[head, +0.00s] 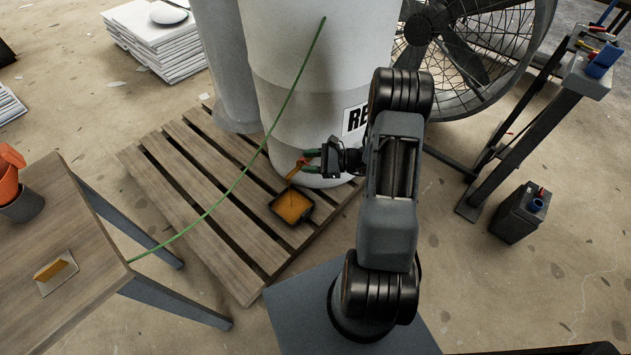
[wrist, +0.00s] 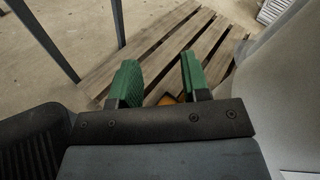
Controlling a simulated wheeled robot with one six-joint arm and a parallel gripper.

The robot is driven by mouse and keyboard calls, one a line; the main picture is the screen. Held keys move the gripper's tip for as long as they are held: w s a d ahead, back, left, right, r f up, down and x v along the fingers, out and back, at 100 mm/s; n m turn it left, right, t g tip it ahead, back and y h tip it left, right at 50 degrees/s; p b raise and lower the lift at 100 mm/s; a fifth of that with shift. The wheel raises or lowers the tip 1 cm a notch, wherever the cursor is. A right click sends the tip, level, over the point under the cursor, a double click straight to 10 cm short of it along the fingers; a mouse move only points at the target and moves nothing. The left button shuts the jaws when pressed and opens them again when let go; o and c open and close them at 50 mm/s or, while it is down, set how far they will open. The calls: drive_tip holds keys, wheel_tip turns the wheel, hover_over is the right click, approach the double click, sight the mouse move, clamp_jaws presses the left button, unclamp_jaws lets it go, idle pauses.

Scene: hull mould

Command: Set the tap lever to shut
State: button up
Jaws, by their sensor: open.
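An orange part (head: 297,170), apparently the tap or its lever, shows low at the front of the big pale drum (head: 290,95). It slants down to the left, and I cannot tell whether the tap is open or shut. My gripper (head: 309,160) is open, with its green fingertips right beside the orange part; contact cannot be told. In the wrist view my gripper (wrist: 160,75) shows its two fingers apart, with a bit of orange low between them. A black tray (head: 273,206) holding orange liquid sits below the orange part.
The drum and tray stand on a slatted wooden pallet (head: 205,215). A green line (head: 245,172) runs across from the drum to the wooden table (head: 90,250) at left.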

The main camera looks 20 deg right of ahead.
drive_tip(key=d+f+m+t+h+b, duration=0.35)
drive_tip(key=d+f+m, duration=0.25)
drive_tip(key=f, duration=0.5)
drive_tip(key=d+f+m+t+h+b, duration=0.2)
drive_tip(key=d+f+m+t+h, duration=0.35)
drive_tip(key=f, duration=0.55)
drive_tip(key=shift+y, duration=0.5)
drive_tip(key=b+x, duration=0.1)
drive_tip(key=x, duration=0.3)
drive_tip(key=b+x, duration=0.1)
drive_tip(key=x, duration=0.3)
drive_tip(key=b+x, duration=0.1)
drive_tip(key=x, duration=0.3)
drive_tip(key=shift+w+a, duration=0.25)
drive_tip(key=shift+a, duration=0.15)
clamp_jaws()
